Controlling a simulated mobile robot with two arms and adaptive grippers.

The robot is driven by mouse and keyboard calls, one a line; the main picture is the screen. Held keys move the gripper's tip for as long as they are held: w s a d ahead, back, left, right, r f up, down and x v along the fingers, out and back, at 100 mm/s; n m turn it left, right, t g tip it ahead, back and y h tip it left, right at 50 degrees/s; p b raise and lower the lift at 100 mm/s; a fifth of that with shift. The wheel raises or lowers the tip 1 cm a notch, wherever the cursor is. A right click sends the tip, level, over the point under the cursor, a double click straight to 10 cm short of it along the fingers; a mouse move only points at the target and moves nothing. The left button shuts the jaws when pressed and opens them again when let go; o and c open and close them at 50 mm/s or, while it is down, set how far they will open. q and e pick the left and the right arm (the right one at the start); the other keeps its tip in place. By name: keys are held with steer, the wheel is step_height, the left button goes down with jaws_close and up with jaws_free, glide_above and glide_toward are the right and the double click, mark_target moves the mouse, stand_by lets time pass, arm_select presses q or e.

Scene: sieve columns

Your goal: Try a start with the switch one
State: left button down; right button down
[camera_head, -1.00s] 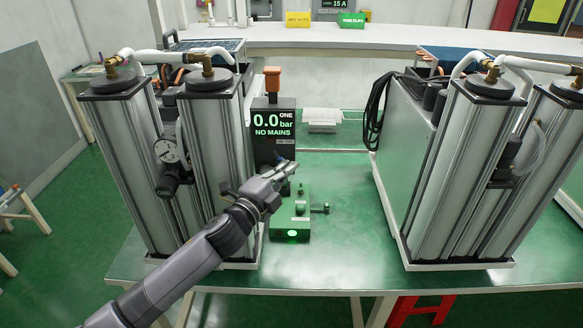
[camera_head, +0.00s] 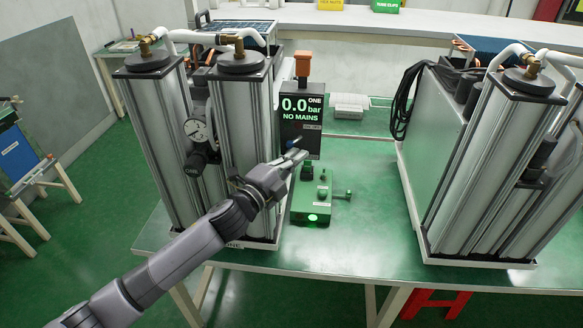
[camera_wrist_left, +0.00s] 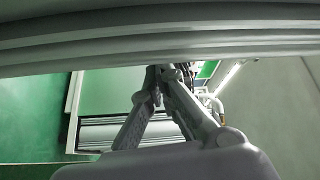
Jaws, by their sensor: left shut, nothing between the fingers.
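The display box marked ONE (camera_head: 301,112) stands beside the left column unit and reads 0.0 bar, NO MAINS. A small label and a bluish detail show low on its front; I cannot make out a switch there. My left gripper (camera_head: 300,154) is shut and empty, its tips in front of the box's lower part in the head view. I cannot tell whether they touch it. In the left wrist view the fingers (camera_wrist_left: 165,72) meet at their tips. A green block (camera_head: 311,205) with knobs and a lit green spot lies just right of the gripper. My right gripper is not in view.
The left column unit (camera_head: 238,150) with a gauge (camera_head: 198,130) stands close behind my left arm. A second column unit (camera_head: 492,165) stands at the right. The green table (camera_head: 372,215) is clear between the green block and that unit.

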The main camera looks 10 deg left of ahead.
arm_select(q)
steer(key=v, duration=1.1)
steer(key=shift+a, duration=0.1)
